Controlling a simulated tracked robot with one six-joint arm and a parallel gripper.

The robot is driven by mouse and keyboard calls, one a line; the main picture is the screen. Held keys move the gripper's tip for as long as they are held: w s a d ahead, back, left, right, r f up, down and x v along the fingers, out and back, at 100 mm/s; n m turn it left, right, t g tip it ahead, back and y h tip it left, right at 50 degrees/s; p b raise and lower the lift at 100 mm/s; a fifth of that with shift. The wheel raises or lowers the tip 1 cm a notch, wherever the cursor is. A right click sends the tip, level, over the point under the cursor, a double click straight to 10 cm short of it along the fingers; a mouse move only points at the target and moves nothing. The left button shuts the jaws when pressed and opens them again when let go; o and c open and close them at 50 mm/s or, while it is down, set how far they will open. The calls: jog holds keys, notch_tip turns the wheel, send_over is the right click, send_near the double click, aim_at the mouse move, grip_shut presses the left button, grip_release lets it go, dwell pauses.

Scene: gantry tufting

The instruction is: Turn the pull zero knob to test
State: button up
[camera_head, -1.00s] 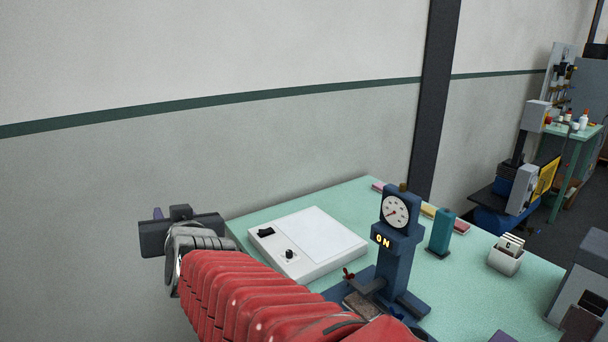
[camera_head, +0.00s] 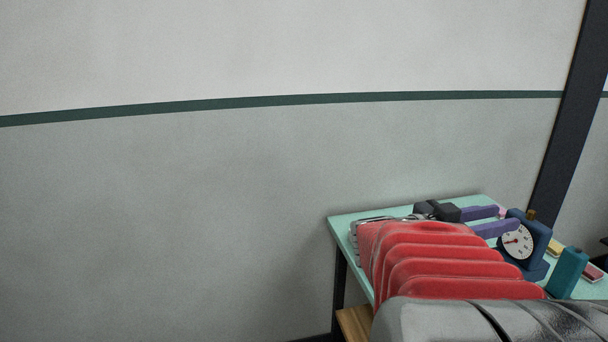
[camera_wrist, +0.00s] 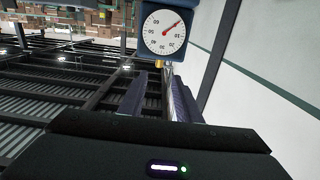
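The blue gauge stand (camera_head: 542,240) with a round white dial (camera_head: 518,242) is at the lower right of the head view. A small brass knob (camera_head: 531,213) tops it. I cannot read a knob label. My gripper (camera_head: 508,216) is open, its two purple fingers pointing right towards the gauge. In the wrist view, the dial (camera_wrist: 165,32) appears upside down beyond the open gripper (camera_wrist: 158,80). The brass knob (camera_wrist: 159,64) lies between the finger lines, beyond the tips, with nothing gripped.
The green table (camera_head: 345,219) is mostly covered by my arm. A teal block (camera_head: 568,272) stands right of the gauge, with small yellow and red pieces near it. A dark post (camera_head: 570,110) and plain wall stand behind. Dark slatted structure (camera_wrist: 55,95) fills the wrist view's left.

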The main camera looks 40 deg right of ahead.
aim_at(531, 215)
jog(key=shift+s+d, duration=0.1)
dwell(0.3)
jog(key=x, duration=1.3)
jog(key=shift+s+d, duration=0.15)
jog(key=shift+d, duration=0.1)
jog(key=shift+c, duration=0.7)
grip_shut()
